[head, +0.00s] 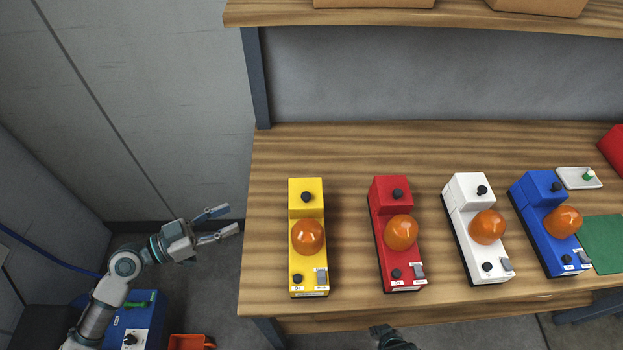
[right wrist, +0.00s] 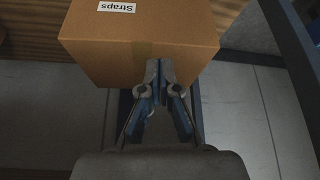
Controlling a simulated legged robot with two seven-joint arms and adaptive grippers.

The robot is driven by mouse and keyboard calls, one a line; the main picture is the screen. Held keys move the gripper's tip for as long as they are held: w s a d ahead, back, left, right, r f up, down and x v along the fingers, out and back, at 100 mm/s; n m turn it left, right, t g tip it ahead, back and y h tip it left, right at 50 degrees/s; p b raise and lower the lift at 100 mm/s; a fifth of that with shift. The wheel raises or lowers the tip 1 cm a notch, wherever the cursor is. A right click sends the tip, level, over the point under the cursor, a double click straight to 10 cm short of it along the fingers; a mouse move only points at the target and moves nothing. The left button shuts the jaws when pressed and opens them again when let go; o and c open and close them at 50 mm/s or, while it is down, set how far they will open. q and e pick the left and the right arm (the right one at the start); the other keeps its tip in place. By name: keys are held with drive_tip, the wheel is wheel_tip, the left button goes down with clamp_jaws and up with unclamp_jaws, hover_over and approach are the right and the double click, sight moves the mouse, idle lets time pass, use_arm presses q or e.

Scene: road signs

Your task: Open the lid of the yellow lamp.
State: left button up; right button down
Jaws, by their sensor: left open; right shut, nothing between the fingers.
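The yellow lamp (head: 297,258) stands on the left part of the wooden table in the head view. It has an orange dome (head: 308,236), a raised yellow block with a black knob (head: 306,197) at its far end, and a second knob and grey switch at its near end. The raised block looks closed. My left gripper (head: 226,221) is open and empty, left of the table edge and apart from the lamp. My right gripper (right wrist: 160,72) is shut and empty in the right wrist view, close to a cardboard box; contact cannot be told.
Red (head: 388,235), white (head: 465,205) and blue (head: 537,215) lamps stand right of the yellow one. A shelf (head: 430,17) with boxes is above the table. The cardboard box (right wrist: 110,50) is labelled "Straps". The table (head: 262,160) is bare left of the yellow lamp.

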use_arm(q)
drive_tip(key=s+d+r+m+g+h, duration=0.1)
drive_tip(key=s+d+r, duration=0.1)
drive_tip(key=p, duration=0.3)
approach(301, 197)
drive_tip(key=d+r, duration=0.1)
drive_tip(key=d, duration=0.1)
use_arm(e)
drive_tip(key=s+d+g, duration=0.3)
drive_tip(key=s, duration=0.2)
use_arm(q)
drive_tip(key=p+x, duration=0.1)
drive_tip(key=x, duration=0.2)
drive_tip(key=w+p+x, duration=0.1)
drive_tip(key=x, duration=0.2)
drive_tip(key=shift+f, duration=0.2)
drive_tip(key=x, duration=0.3)
drive_tip(key=shift+s+f, duration=0.2)
drive_tip(key=shift+d, duration=0.45)
drive_tip(key=shift+a, duration=0.45)
drive_tip(key=c, duration=0.8)
drive_tip(key=shift+a, duration=0.25)
clamp_jaws()
drive_tip(key=shift+d, duration=0.1)
use_arm(e)
drive_tip(key=s+x, duration=0.1)
drive_tip(key=x, duration=0.8)
drive_tip(key=shift+s+a+f+h, duration=0.15)
drive_tip(key=shift+a+f+h, duration=0.15)
drive_tip(key=shift+a+f, duration=0.15)
